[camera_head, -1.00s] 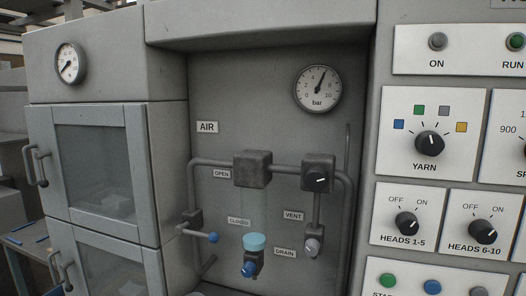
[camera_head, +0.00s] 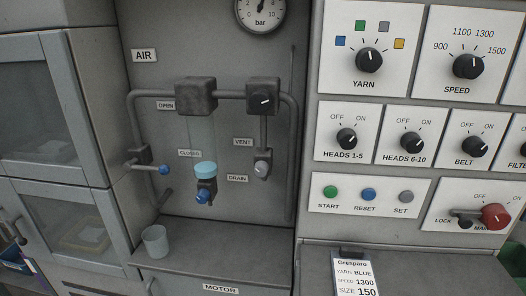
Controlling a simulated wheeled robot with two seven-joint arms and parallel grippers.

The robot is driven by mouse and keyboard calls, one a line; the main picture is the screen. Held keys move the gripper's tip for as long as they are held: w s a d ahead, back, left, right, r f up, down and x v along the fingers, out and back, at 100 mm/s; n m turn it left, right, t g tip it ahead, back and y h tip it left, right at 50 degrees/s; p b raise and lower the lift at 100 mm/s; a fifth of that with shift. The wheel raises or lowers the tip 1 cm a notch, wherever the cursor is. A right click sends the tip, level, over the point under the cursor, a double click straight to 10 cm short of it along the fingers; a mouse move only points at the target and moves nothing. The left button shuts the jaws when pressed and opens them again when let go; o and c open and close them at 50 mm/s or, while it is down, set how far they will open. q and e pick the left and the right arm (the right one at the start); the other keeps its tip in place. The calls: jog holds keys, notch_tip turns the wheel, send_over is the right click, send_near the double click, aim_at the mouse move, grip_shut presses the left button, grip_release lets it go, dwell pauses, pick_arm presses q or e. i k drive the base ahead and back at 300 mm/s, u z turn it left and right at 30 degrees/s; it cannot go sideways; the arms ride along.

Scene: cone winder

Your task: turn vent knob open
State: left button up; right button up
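The vent knob (camera_head: 262,168) is a small grey knob at the lower end of a thin vertical pipe, right of the VENT label (camera_head: 243,142) and above right of the DRAIN label (camera_head: 237,179). A black knob with a white mark (camera_head: 263,101) sits on the dark block above it. A blue drain knob (camera_head: 203,197) is below the clear bowl with the light-blue base (camera_head: 205,170). A lever with a blue tip (camera_head: 163,170) is at the left. Neither of my grippers shows in the view.
A translucent cup (camera_head: 155,241) stands on the ledge below the air panel. At the right is a control panel with knobs, buttons and a red main switch (camera_head: 495,216). An order card (camera_head: 354,277) stands below it. Cabinet doors (camera_head: 36,103) are at the left.

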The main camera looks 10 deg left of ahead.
aim_at(261, 167)
jog(key=u, duration=0.45)
jog(key=k, duration=1.15)
jog(key=u, duration=1.4)
jog(key=i, duration=0.95)
jog(key=z, duration=0.65)
jog(key=i, duration=0.75)
jog(key=z, duration=0.8)
